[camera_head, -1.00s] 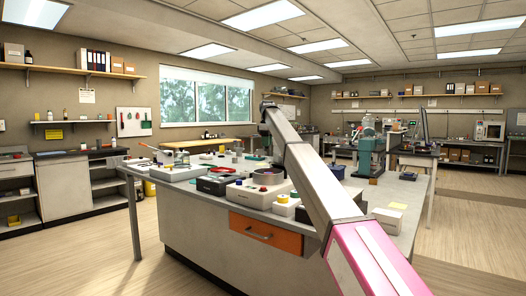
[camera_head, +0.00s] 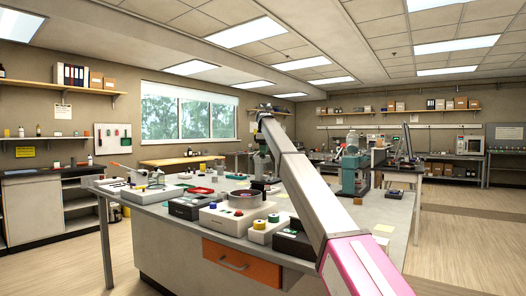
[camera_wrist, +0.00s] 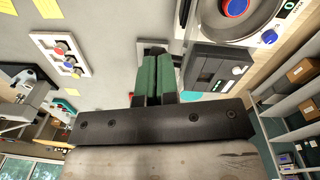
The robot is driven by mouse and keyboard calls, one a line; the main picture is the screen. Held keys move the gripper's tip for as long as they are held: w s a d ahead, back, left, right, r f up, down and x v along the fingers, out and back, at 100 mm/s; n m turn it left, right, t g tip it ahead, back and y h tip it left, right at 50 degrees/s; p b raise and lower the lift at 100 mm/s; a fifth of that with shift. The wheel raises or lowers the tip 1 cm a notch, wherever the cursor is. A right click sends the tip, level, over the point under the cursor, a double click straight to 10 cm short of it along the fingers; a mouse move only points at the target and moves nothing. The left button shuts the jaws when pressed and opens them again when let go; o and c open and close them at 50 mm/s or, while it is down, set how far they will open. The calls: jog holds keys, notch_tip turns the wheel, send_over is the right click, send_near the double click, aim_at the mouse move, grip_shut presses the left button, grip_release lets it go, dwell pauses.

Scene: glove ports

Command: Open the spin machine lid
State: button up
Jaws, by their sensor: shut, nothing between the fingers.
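What looks like the spin machine is a white box (camera_head: 222,220) with a round dark and purple top (camera_head: 245,199), near the front edge of the bench. In the wrist view, a white machine (camera_wrist: 268,22) with a round grey rim, a red and blue centre and a blue knob shows at the top right, partly cut off. I cannot tell how its lid stands. My gripper (camera_wrist: 160,72) has green fingers shut together and empty. It is over the bench, apart from the machine in the wrist picture.
A dark grey box (camera_wrist: 214,68) with a small display lies just right of my fingers in the wrist view. A white panel with coloured knobs (camera_wrist: 60,55) is at left. The bench (camera_head: 388,215) has bare room at right. An orange drawer (camera_head: 241,262) is in its front.

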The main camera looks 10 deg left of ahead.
jog(key=shift+o, duration=0.7)
jog(key=shift+s+d+f, duration=0.1)
jog(key=shift+s+f, duration=0.3)
jog(key=shift+f, duration=0.3)
jog(key=o, duration=0.3)
jog(key=shift+w, duration=0.35)
jog(key=shift+o, duration=0.6)
jog(key=w+d, duration=0.2)
jog(key=w, duration=0.4)
jog(key=shift+f, duration=0.15)
jog(key=o, duration=0.6)
jog(key=shift+w+d, duration=0.35)
jog(key=shift+w, duration=0.5)
jog(key=shift+w+d+f, duration=0.1)
jog(key=shift+w+d, duration=0.15)
jog(key=shift+w, duration=0.45)
jog(key=shift+w+d+r, duration=0.1)
jog(key=shift+w+d, duration=0.1)
jog(key=shift+w, duration=0.5)
jog(key=shift+w+d+f, duration=0.1)
jog(key=shift+w+d, duration=0.15)
jog(key=shift+w, duration=0.45)
jog(key=shift+w+d+f, duration=0.4)
jog(key=shift+w+d, duration=0.05)
jog(key=shift+w, duration=0.3)
jog(key=c, duration=0.6)
jog(key=shift+s+a+r, duration=0.25)
jog(key=shift+s+a, duration=0.05)
jog(key=shift+s, duration=0.3)
jog(key=shift+r, duration=0.1)
